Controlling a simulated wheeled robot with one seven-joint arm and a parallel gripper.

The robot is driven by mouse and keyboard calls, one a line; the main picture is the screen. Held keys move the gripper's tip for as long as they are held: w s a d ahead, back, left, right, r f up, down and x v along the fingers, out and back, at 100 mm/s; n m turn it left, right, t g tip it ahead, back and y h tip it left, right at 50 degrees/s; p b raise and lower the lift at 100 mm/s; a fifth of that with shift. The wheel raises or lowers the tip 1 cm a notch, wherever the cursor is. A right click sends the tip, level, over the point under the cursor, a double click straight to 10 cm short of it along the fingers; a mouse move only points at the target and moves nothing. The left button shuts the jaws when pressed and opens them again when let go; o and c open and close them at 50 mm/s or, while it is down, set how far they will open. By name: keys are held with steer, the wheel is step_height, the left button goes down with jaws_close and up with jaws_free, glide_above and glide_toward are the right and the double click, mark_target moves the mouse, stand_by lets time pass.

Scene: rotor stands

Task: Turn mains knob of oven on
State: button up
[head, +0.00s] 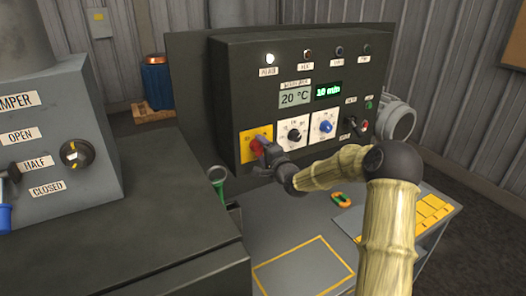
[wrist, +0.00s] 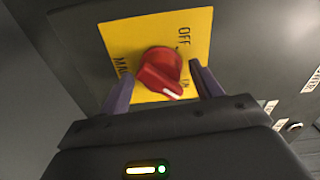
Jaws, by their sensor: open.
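The red mains knob (wrist: 162,66) sits on a yellow plate (wrist: 142,32) marked OFF at the upper right, with a small, partly hidden label lower right. The knob's white pointer mark faces the lower right, near that small label. In the head view the knob (head: 257,146) is at the lower left of the dark oven panel (head: 230,90). My gripper (wrist: 163,85) is open, one finger on each side of the knob, with visible gaps. In the head view my gripper (head: 268,152) is right at the knob and partly covers it.
A white lamp (head: 269,58) is lit at the panel's upper left. The displays read 20 °C (head: 295,96) and 10 min (head: 328,90). Two white-plated dials (head: 293,134) are right of the knob. A damper box (head: 60,130) stands left; a grey table (head: 300,262) lies below.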

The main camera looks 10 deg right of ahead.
steer(key=b+v, duration=0.3)
steer(key=v, duration=1.4)
steer(key=shift+s+b, duration=0.15)
steer(key=shift+b, duration=0.2)
steer(key=s+a+f+n+g+h, duration=0.35)
steer(key=s+f+n+g, duration=0.35)
steer(key=f, duration=0.3)
steer(key=s+f+n+g+h, duration=0.1)
steer(key=s+n+g, duration=0.2)
steer(key=s, duration=0.5)
steer(key=s+a+f+n+g+h, duration=0.1)
steer(key=s+n+g, duration=0.2)
steer(key=s, duration=0.6)
steer(key=shift+a+f+g, duration=0.3)
steer(key=shift+a+g, duration=0.05)
steer(key=shift+g, duration=0.45)
